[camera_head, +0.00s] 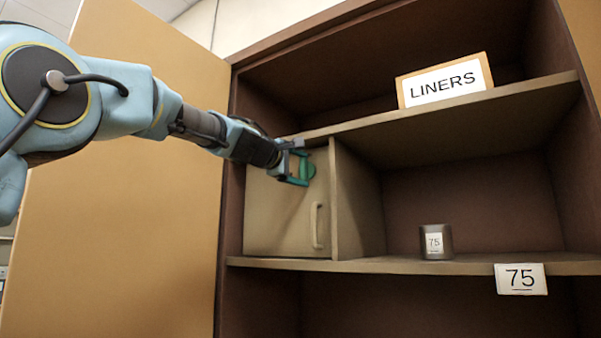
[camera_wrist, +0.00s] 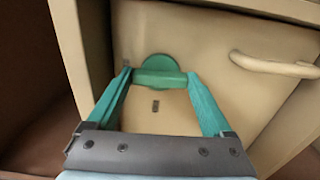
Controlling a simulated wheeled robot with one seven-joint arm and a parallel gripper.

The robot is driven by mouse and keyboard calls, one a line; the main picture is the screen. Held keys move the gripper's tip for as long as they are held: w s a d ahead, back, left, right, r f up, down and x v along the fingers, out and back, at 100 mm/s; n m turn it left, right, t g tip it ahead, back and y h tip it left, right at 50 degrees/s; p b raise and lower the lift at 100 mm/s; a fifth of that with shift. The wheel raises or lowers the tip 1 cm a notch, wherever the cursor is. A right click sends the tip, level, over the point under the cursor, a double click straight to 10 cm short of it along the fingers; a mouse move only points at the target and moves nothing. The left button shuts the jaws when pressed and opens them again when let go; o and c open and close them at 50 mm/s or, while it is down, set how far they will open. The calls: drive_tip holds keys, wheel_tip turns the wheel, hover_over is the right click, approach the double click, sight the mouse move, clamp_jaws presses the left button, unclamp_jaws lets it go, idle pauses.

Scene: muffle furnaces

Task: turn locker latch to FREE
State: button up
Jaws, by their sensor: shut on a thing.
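The locker is a small beige box with a closed door (camera_head: 280,222) on the left of the cabinet's middle shelf. Its latch (camera_head: 309,171) is a green round knob with a crossbar, high on the door. In the wrist view the latch (camera_wrist: 158,65) has its crossbar lying roughly level across the picture. My gripper (camera_head: 300,169) reaches in from the left, its green fingers shut on the two ends of the crossbar. A small dark mark (camera_wrist: 155,106) is on the door beside the latch. No FREE lettering is readable.
A door handle (camera_head: 317,225) is low on the locker door. A grey cup marked 75 (camera_head: 436,243) stands right of the locker, above a 75 tag (camera_head: 520,279). A LINERS sign (camera_head: 445,81) is on the upper shelf. The open cabinet door (camera_head: 130,210) stands at left.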

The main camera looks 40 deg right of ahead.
idle(0.4)
drive_tip(key=o, duration=1.1)
drive_tip(key=shift+o, duration=0.2)
drive_tip(key=shift+a, duration=0.1)
drive_tip(key=b+v, duration=0.5)
drive_tip(key=v, duration=0.5)
drive_tip(key=shift+a, duration=0.3)
drive_tip(key=shift+s, duration=0.1)
